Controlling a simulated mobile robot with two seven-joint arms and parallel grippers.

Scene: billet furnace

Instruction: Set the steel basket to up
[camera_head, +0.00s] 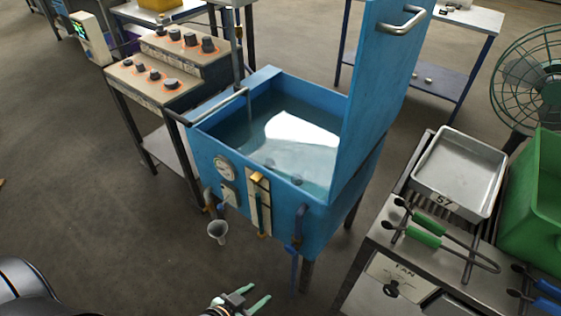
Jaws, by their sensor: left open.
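A blue open-topped tank (213,158) holds water (245,150) with a bright reflection on it. I cannot clearly make out a steel basket; the tank's inside is partly hidden by reflection, and small dark shapes show under the water near the front wall. A grey bar handle (217,107) lies along the tank's left rim, beside an upright post (238,50). My left gripper (254,297), with green fingers, is open and empty at the bottom edge, in front of and apart from the tank. My right gripper is out of view.
The tank's blue lid (385,90) stands upright on its right. A knob console (165,80) stands left. A bench at right holds a metal tray (460,172) and green-handled tongs (440,238). Floor at front left is clear.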

